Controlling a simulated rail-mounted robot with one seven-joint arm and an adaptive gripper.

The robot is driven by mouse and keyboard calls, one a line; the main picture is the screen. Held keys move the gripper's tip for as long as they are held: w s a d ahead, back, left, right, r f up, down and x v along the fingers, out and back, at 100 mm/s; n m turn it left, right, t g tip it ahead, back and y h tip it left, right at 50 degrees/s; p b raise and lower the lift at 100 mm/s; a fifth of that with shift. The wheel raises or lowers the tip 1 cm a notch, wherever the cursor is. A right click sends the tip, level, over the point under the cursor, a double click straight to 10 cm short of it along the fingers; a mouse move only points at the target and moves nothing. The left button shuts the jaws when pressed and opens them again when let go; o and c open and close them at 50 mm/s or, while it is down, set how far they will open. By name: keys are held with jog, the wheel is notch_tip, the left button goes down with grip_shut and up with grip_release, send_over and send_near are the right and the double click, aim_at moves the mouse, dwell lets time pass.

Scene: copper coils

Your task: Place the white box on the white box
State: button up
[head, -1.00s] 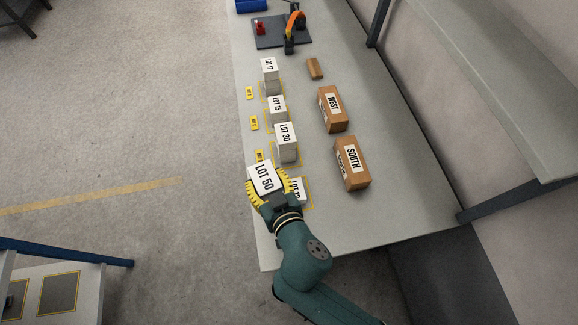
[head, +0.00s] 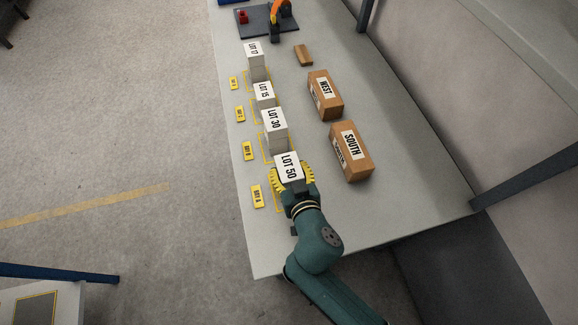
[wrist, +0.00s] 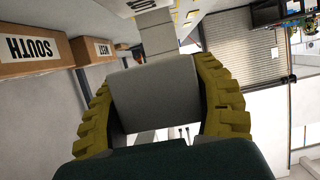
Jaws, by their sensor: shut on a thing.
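My gripper (head: 293,179) is shut on a white box labelled LOT 50 (head: 288,165), with a yellow ribbed finger on each side. In the wrist view the held box (wrist: 155,98) shows a plain grey face between the fingers. It is over the near end of the row of white boxes. What lies directly under it is hidden by the box and my gripper. The white LOT 30 box (head: 274,119) stands just beyond it. Farther along the row are the white LOT 15 box (head: 264,92) and LOT 17 box (head: 253,50).
Brown cartons marked SOUTH (head: 351,151) and WEST (head: 325,95) stand right of the row, with a small brown block (head: 303,55) farther back. Yellow tags (head: 249,151) line the table's left side. The table (head: 400,205) is clear at the near right.

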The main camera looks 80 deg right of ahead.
aim_at(289, 179)
notch_tip(289, 179, down, 5)
jog(key=shift+r+b, duration=0.15)
jog(key=shift+b, duration=0.4)
jog(key=shift+f, duration=0.2)
jog(key=o, duration=1.3)
jog(key=shift+c, duration=0.2)
jog(key=p+v, duration=0.1)
jog(key=v, duration=1.5)
jog(key=shift+r, duration=0.3)
jog(key=shift+s, duration=0.1)
